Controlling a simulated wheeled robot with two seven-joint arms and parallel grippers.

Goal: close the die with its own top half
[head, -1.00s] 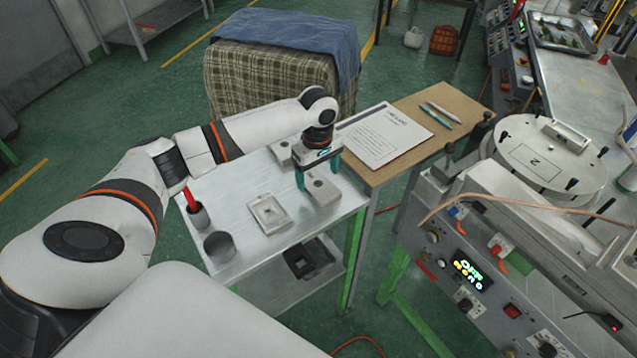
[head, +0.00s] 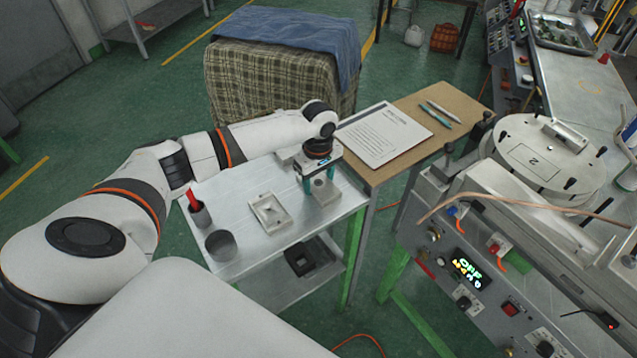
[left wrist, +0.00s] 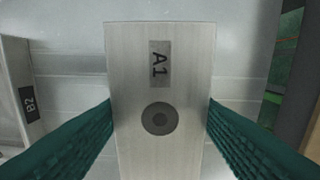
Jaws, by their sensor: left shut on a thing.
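A grey metal block marked A1 (head: 325,194), with a round hole in its top, is at the right end of the metal table. It fills the middle of the left wrist view (left wrist: 160,85). My left gripper (head: 318,186) is over it and shut on it, with a teal finger on each long side. The block appears to sit on the table. An open die half (head: 270,214) with a shallow cavity lies to the left of the gripper, cavity up. My right gripper is not in view.
A second block (head: 287,155), partly behind my arm, is marked B2 in the left wrist view (left wrist: 28,102). A dark grey cup (head: 221,245) and a holder with a red tool (head: 199,213) stand on the table's left. A wooden board with a paper sheet (head: 385,135) adjoins the table.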

